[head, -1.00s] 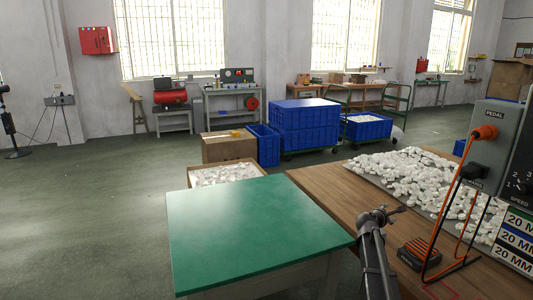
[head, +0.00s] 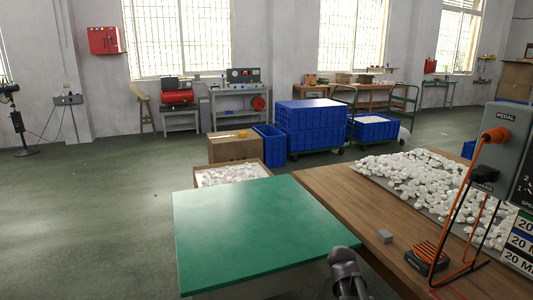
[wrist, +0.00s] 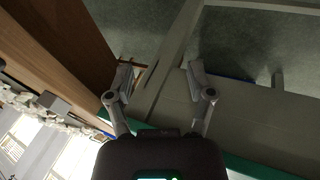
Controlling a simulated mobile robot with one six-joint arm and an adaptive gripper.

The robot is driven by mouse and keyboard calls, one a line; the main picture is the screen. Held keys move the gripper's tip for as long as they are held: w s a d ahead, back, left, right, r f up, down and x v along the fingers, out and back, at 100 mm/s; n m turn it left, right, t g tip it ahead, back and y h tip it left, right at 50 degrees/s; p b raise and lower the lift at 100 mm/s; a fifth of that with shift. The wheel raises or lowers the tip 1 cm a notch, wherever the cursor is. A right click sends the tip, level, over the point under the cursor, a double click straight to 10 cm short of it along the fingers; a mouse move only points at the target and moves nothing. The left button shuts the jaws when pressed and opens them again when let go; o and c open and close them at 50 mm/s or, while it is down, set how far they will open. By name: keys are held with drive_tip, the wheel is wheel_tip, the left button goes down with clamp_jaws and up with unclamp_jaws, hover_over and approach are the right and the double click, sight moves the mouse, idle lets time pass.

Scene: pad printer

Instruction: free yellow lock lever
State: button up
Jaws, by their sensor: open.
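No yellow lock lever shows in either view. At the right of the head view, part of a grey machine housing (head: 508,148) labelled PEDAL stands at the wooden bench, cut off by the frame edge. My gripper (wrist: 160,82) is open and empty in the wrist view, its two fingers apart. It hangs beside a table's underside, with the floor beyond.
The wooden bench (head: 345,205) carries a pile of white parts (head: 420,175), a small grey block (head: 385,236) and an orange-black pedal (head: 425,257) with cables. Behind the green table is a box of white parts (head: 232,174). Open floor (head: 90,220) lies left.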

drive_tip(key=s+a+f+m+g+y, duration=0.2)
drive_tip(key=s+a+m+g+y, duration=0.15)
drive_tip(key=s+a, duration=0.75)
wheel_tip(320, 180, up, 22)
drive_tip(key=s+d+p, duration=0.1)
drive_tip(key=d+p, duration=0.1)
drive_tip(key=p, duration=1.9)
drive_tip(key=shift+d+f, duration=0.25)
drive_tip(key=shift+d, duration=0.05)
drive_tip(key=shift+c, duration=0.2)
